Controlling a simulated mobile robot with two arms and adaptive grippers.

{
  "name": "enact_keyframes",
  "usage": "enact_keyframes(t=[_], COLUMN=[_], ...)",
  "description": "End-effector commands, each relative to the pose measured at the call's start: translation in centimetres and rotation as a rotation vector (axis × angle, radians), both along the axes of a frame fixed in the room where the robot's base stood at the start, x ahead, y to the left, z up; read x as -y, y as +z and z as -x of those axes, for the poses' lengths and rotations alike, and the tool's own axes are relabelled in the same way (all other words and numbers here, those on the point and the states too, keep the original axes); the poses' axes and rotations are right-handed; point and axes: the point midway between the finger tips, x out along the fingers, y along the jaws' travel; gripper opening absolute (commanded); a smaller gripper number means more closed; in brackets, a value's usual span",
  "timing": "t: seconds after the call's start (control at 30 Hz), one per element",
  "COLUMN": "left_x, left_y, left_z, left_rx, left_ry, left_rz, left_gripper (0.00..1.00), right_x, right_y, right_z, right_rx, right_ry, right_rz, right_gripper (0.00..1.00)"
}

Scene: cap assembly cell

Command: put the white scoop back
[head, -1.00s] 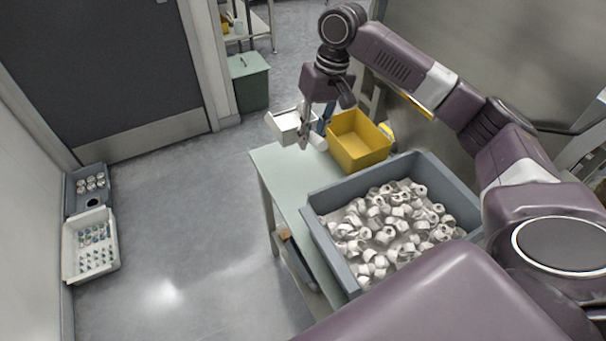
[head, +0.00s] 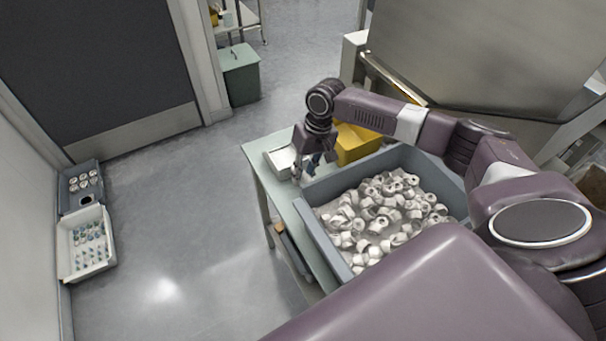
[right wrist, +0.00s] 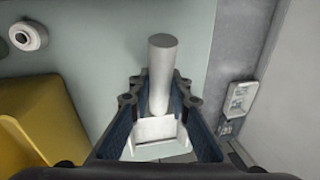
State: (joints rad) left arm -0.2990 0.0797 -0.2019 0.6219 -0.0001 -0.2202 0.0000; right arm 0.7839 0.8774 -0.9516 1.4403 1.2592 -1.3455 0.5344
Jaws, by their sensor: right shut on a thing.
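The white scoop (head: 281,161) is at the far left part of the pale green table (head: 279,196), left of the yellow bin (head: 357,145). My right gripper (head: 301,170) is shut on the scoop, low over the table. In the right wrist view the scoop's round white handle (right wrist: 162,70) stands out between the two fingers (right wrist: 160,112), its white body (right wrist: 160,136) below. I cannot tell whether the scoop touches the table. My left gripper is out of view.
A grey bin (head: 320,236) full of white caps stands right next to the gripper. A loose white cap (right wrist: 28,37) lies on the table in the right wrist view. Trays of small parts (head: 84,268) are on the floor at the left wall.

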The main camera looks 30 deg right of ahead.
Motion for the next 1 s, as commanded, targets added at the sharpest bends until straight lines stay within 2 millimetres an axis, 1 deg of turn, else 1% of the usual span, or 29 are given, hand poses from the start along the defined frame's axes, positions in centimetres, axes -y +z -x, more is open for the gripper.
enact_keyframes(t=[0.27,0.3,0.43,0.77,0.87,1.0], left_x=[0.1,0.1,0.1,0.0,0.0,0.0], left_y=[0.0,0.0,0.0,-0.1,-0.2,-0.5], left_z=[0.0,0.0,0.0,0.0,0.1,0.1], left_rx=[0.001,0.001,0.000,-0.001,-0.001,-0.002], left_ry=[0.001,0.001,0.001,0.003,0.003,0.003], left_rz=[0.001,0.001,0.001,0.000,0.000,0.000], left_gripper=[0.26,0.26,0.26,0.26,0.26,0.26], right_x=[-0.1,-0.1,0.0,0.0,0.2,0.7], right_y=[-0.1,-0.1,-0.1,0.1,1.0,3.5], right_z=[0.0,0.0,0.0,0.0,0.0,0.1], right_rx=[0.000,0.000,0.000,0.001,0.002,0.003], right_ry=[0.001,0.001,0.001,0.000,0.000,0.000], right_rz=[-0.001,-0.001,-0.001,0.000,-0.001,0.000], right_gripper=[0.00,0.19,0.34,0.35,0.35,0.35])
